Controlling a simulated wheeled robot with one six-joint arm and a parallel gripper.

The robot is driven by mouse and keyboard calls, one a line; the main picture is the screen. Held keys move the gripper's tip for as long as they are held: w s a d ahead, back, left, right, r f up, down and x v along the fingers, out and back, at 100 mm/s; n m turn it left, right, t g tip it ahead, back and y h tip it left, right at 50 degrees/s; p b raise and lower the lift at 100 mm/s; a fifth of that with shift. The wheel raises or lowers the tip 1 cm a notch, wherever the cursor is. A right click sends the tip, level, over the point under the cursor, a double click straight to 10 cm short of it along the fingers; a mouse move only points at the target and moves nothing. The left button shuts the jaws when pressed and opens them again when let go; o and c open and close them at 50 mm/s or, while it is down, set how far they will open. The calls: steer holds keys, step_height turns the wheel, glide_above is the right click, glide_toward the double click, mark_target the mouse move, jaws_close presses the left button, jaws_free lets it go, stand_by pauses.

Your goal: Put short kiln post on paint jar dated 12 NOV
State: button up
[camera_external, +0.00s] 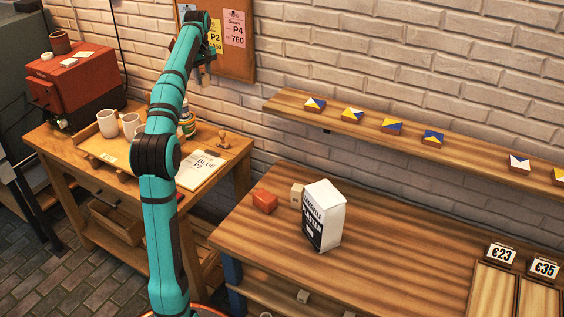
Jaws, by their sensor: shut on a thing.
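My gripper (207,64) is high at the top left, in front of the cork board and above the left table. I cannot pick out the short kiln post for sure. A small pale block (297,196) stands beside the plaster bag on the right table.
White mugs (108,123), a paper sheet marked BLUE P3 (200,170) and a wooden stamp (223,140) are on the left table. A plaster bag (324,215) and an orange-red block (265,201) stand on the right table. A wall shelf (375,128) holds several tiles.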

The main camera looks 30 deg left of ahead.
steer(key=a+n, duration=0.4)
steer(key=a, duration=0.9)
steer(key=shift+a+f, duration=0.2)
steer(key=shift+f, duration=2.25)
steer(key=shift+a+f, duration=0.15)
steer(key=shift+f, duration=2.3)
steer(key=shift+f, duration=0.15)
steer(key=o, duration=1)
